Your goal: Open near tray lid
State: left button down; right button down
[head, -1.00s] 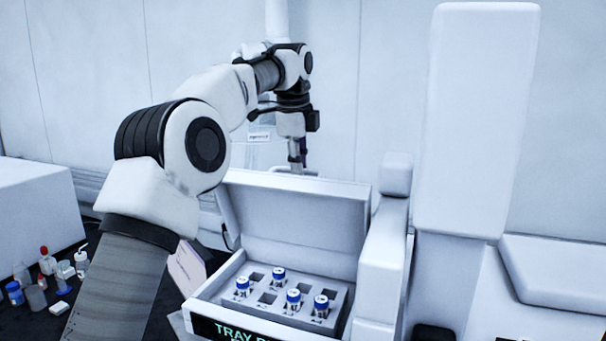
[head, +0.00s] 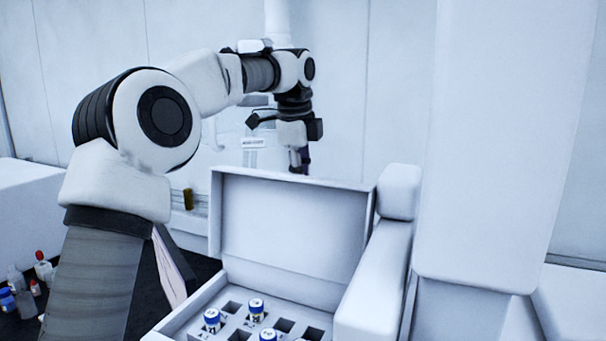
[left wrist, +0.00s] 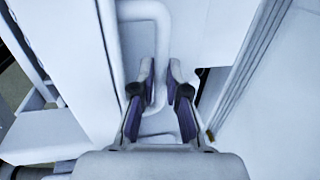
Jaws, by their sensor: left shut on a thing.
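The near tray (head: 190,318) is at the bottom centre of the head view, with blue-capped vials (head: 256,308) standing in its grid insert. Its white lid (head: 295,225) stands raised, close to upright, at the back of the tray. My left gripper (head: 300,168) points down behind the lid's top edge, its tips partly hidden by the lid. In the left wrist view my left gripper (left wrist: 161,72) has its fingers close together on a white rounded bar (left wrist: 161,40), which looks like a handle. How the bar joins the lid is not clear. My right gripper is out of view.
Small bottles (head: 40,270) stand on the dark bench at the left, beside a white block (head: 25,200). A white rounded housing (head: 378,285) borders the tray on its right. A pale wall closes the back.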

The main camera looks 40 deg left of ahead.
pick_arm(q)
jog(key=shift+f, duration=0.15)
jog(key=c, duration=1.2)
grip_release()
jog(key=shift+s, duration=0.1)
jog(key=r, duration=0.5)
jog(key=s+r, duration=0.1)
jog(key=r, duration=0.1)
jog(key=shift+s+d+r, duration=0.1)
jog(key=shift+r, duration=0.1)
